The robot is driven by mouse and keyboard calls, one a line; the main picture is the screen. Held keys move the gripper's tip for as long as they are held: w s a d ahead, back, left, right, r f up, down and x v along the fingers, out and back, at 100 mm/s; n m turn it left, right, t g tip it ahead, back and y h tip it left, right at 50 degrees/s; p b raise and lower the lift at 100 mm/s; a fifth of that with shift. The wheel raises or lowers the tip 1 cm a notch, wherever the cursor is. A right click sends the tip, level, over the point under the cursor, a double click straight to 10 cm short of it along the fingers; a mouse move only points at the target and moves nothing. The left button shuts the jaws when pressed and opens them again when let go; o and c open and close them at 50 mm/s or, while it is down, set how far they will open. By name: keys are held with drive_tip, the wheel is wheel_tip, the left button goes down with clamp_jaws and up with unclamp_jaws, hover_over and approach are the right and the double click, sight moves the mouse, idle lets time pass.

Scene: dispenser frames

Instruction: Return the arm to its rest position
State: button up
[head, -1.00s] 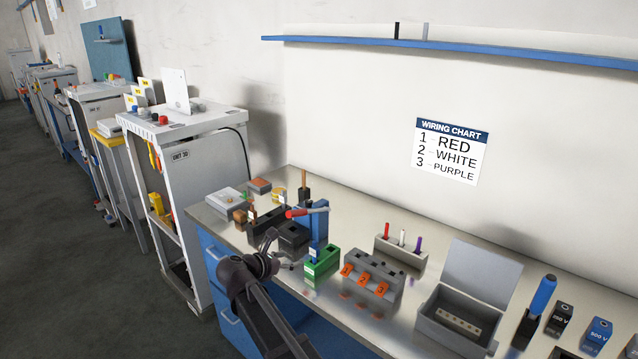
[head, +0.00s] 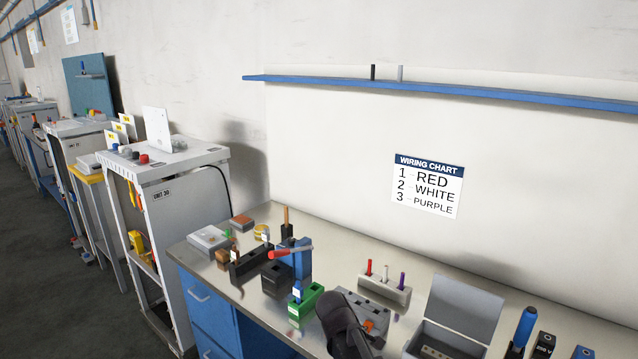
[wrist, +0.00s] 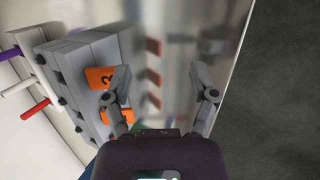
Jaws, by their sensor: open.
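My gripper (wrist: 163,100) shows in the wrist view with its two fingers spread apart and nothing between them. Beyond the fingers is the shiny steel bench top (wrist: 180,60), with blurred orange reflections. In the wrist view the left finger overlaps the edge of the grey block with orange number tags (wrist: 85,65); I cannot tell whether they touch. In the head view my dark arm rises at the bottom in front of the grey block (head: 362,310) and hides part of it. The gripper's fingers cannot be made out there.
A green block (head: 306,300) stands left of my arm, with a blue press-like device (head: 296,258) behind it. A rack with red, white and purple pegs (head: 384,290) stands behind the grey block. An open grey box (head: 465,315) is at the right. Grey floor lies past the bench edge.

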drive_tip(key=s+d+m+y, duration=0.1)
drive_tip(key=s+d+m, duration=0.1)
drive_tip(key=m, duration=0.1)
drive_tip(key=s+d+m+g+y+p, duration=0.1)
drive_tip(key=s+d+m, duration=0.1)
drive_tip(key=s+m, duration=0.1)
drive_tip(key=s+d+m+g+y, duration=0.1)
drive_tip(key=s+d+m+y, duration=0.1)
drive_tip(key=m, duration=0.1)
drive_tip(key=shift+s+d+f, duration=0.15)
drive_tip(key=shift+s+f, duration=0.05)
drive_tip(key=shift+s, duration=0.2)
drive_tip(key=shift+s+d+m+y, duration=0.25)
drive_tip(key=shift+s+m, duration=0.2)
drive_tip(key=shift+m, duration=0.35)
